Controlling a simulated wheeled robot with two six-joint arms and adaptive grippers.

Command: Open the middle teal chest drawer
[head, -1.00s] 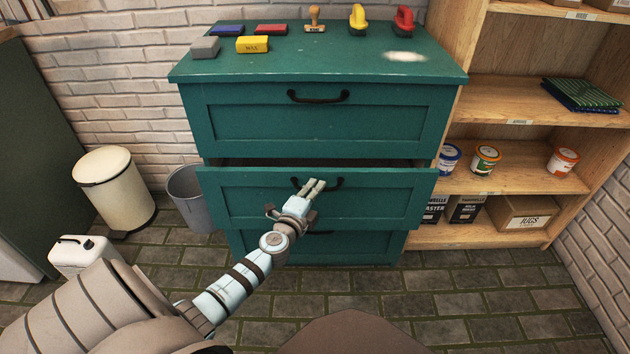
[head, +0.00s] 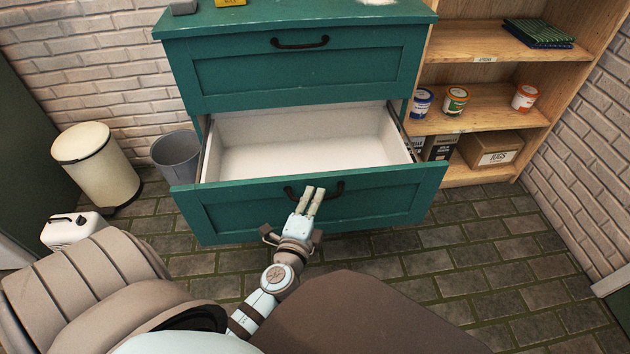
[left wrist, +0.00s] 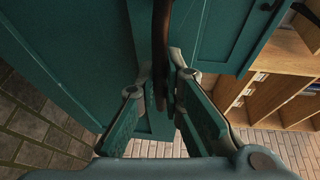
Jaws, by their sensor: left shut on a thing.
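The teal chest (head: 295,70) stands against the brick wall. Its middle drawer (head: 240,215) is pulled well out, and its pale inside (head: 300,145) shows empty. My left gripper (head: 312,192) is at the dark handle (head: 335,191) of this drawer. In the left wrist view the handle (left wrist: 161,45) runs between the fingers of the left gripper (left wrist: 165,95), which is shut on it. The top drawer (head: 300,70) is shut. The lowest drawer is hidden behind the open one. My right gripper is not in view.
A wooden shelf (head: 480,90) with tubs and boxes stands right of the chest. A grey bucket (head: 178,158), a cream bin (head: 98,165) and a white canister (head: 70,230) stand at the left. The paved floor (head: 450,260) at the right front is clear.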

